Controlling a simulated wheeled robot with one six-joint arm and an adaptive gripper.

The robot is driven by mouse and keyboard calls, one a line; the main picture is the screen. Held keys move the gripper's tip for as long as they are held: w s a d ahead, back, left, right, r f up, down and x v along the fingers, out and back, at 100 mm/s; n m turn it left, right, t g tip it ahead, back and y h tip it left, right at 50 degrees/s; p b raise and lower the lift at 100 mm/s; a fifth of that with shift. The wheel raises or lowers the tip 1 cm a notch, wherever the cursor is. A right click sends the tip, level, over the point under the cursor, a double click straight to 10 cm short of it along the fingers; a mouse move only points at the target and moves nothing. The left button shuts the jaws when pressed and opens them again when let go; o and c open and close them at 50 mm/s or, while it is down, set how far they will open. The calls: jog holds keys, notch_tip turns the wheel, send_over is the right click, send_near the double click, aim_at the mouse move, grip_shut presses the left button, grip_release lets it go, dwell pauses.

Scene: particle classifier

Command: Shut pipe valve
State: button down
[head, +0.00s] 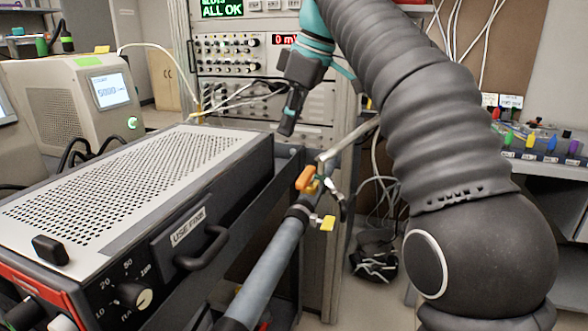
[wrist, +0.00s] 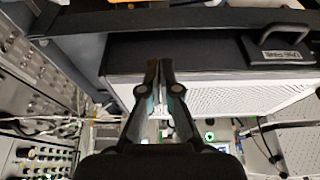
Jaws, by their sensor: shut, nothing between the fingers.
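The pipe slants from the bottom centre up to the right, beside the vented box. I cannot tell from the handle whether the valve is open or shut. My gripper (head: 289,128) is shut and empty, pointing down, above and a little left of the valve in the picture, apart from it. In the wrist view my gripper's fingertips (wrist: 159,66) meet in front of the box, and I make out no valve there.
A vented equipment box (head: 130,175) with a front handle (head: 207,250) stands left of the pipe. A yellow tag (head: 328,223) hangs by the valve. An instrument rack (head: 235,75) with cables is behind. Coloured parts sit on a shelf (head: 548,155) at right.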

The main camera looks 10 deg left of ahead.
aim_at(306, 177)
jog(key=shift+d+f, duration=0.15)
jog(key=shift+f, duration=1.4)
jog(key=shift+d+f, duration=0.15)
jog(key=shift+f, duration=1.35)
jog(key=shift+d+f, duration=0.15)
jog(key=shift+f, duration=1.4)
jog(key=shift+s, duration=0.2)
